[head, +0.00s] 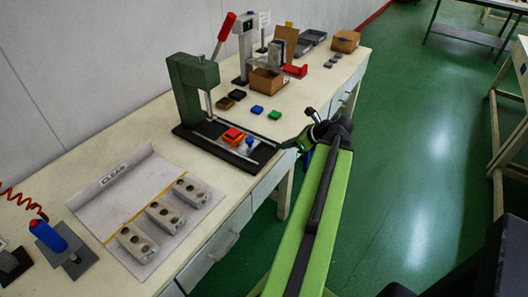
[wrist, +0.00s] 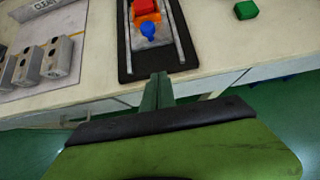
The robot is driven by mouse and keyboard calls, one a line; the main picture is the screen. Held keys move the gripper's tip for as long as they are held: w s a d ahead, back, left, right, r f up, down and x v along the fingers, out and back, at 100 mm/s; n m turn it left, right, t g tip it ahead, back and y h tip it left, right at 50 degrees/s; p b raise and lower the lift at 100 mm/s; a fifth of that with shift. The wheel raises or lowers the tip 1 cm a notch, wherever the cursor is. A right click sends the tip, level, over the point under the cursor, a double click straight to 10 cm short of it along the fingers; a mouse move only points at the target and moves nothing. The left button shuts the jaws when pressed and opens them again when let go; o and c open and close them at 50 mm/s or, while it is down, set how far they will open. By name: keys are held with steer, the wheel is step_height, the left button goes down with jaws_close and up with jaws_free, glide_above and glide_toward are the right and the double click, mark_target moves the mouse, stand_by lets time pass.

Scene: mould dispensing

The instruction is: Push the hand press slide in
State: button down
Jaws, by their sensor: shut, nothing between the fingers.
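The dark green hand press (head: 188,90) stands on a black base on the bench, with two pale rails running toward the bench's front edge. Its slide (head: 232,144) is out on the rails, in front of the column, and carries a red and orange block (head: 233,134) with a blue piece (head: 249,141) at the front. The wrist view shows the block (wrist: 145,12) and blue piece (wrist: 148,31) beyond my fingers. My gripper (head: 291,144) is shut and empty at the front end of the black base; its green fingertips (wrist: 159,77) appear apart from the slide.
A grey mat (head: 125,185) marked CLEAN with grey moulds (head: 165,216) lies left of the press. Small coloured blocks (head: 257,110), a cardboard box (head: 267,82) and a red-handled press (head: 225,28) stand farther back.

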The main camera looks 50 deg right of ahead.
steer(key=b, duration=0.7)
glide_toward(256, 148)
step_height(256, 148, down, 4)
steer(key=shift+s+a+f, duration=0.1)
steer(key=w, duration=0.3)
steer(key=shift+w+a, duration=0.2)
steer(key=shift+w, duration=0.1)
steer(key=shift+w+a, duration=0.1)
steer(key=shift+w, duration=0.35)
